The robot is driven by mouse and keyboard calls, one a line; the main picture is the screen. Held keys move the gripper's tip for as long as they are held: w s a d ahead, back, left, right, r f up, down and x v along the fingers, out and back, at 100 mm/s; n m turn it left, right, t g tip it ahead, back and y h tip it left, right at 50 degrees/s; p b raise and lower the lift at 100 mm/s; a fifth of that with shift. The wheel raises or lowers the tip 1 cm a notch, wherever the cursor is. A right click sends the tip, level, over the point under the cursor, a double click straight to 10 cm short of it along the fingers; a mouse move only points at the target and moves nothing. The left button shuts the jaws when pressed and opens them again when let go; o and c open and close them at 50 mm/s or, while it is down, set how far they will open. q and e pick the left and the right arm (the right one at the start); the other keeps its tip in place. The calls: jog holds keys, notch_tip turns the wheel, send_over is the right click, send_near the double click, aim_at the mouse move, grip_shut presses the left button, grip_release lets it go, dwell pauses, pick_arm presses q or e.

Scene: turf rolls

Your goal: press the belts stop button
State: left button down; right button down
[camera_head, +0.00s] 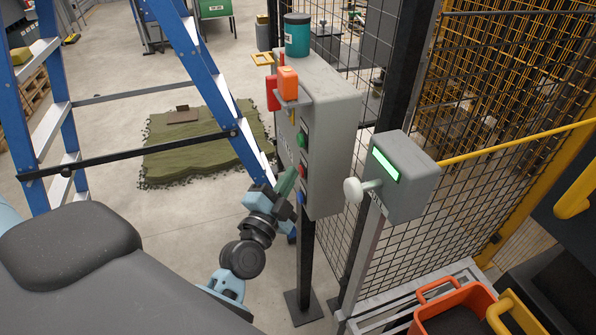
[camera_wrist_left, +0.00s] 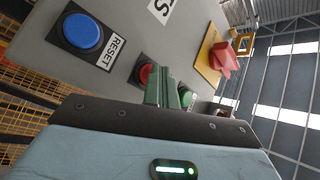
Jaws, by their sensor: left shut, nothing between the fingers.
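The grey control box (camera_head: 335,115) stands on a post, its button face turned to the left. On that face are a green button (camera_head: 302,139), a red button (camera_head: 302,171) below it and a blue button (camera_head: 300,198) at the bottom. My left gripper (camera_head: 289,180) is shut and empty, its green fingers pointing at the face close to the red button. In the left wrist view the fingers (camera_wrist_left: 165,82) partly cover the red button (camera_wrist_left: 145,74). I cannot tell whether they touch it. The blue button (camera_wrist_left: 83,32) is labelled RESET. My right gripper is out of view.
A red knob (camera_wrist_left: 224,60) on a yellow plate sits higher on the box face. A teal canister (camera_head: 297,36) stands on top. A blue stepladder (camera_head: 215,95) is at left, mesh fencing behind. A grey unit (camera_head: 408,180) with a pale knob stands at right.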

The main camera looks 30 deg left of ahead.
pick_arm(q)
jog(key=shift+s+a, duration=0.5)
jog(key=shift+s, duration=0.15)
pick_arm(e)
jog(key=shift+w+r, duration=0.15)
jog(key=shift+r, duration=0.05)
pick_arm(q)
jog(key=shift+s+a, duration=1.6)
jog(key=shift+s, duration=0.3)
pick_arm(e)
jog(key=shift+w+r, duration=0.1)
